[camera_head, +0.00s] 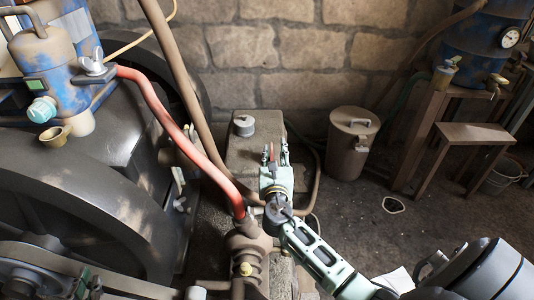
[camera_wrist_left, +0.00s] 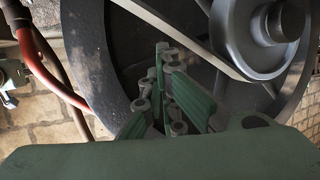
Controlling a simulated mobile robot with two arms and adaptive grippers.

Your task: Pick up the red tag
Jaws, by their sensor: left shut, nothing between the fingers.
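A small thin red piece (camera_head: 272,152), likely the red tag, stands upright at the fingers of my right gripper (camera_head: 275,153). That pale green gripper reaches in from the lower right, over the grey block behind the engine. Its fingers look apart, one on each side of the red piece; contact cannot be made out. My left gripper (camera_head: 85,284) is at the lower left by the engine's wheels, far from the red piece. In the left wrist view its fingers (camera_wrist_left: 168,88) are together and empty, in front of a dark wheel. The red piece does not show there.
A red hose (camera_head: 172,118) and a brown pipe (camera_head: 190,75) run down beside the engine's big wheel (camera_head: 75,185). A lidded can (camera_head: 351,143) and a wooden stand (camera_head: 465,140) are at the right. The floor between them and my right arm is mostly open.

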